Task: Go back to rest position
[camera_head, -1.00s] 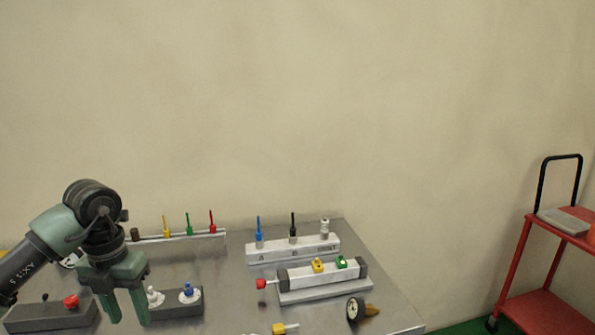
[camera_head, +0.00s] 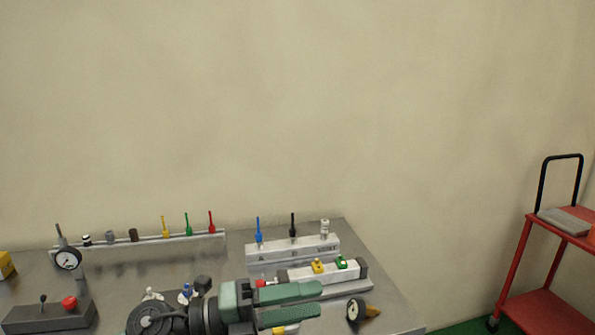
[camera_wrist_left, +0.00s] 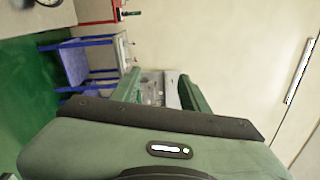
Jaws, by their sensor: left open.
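My left gripper (camera_head: 318,302) is in the lower middle of the head view, its green fingers pointing right, apart and empty. It is in front of the white cylinder block (camera_head: 300,274) and partly hides it. In the left wrist view its two fingers (camera_wrist_left: 158,92) stand apart with nothing held between them. My right gripper is not in view.
A red trolley (camera_head: 545,310) stands at right.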

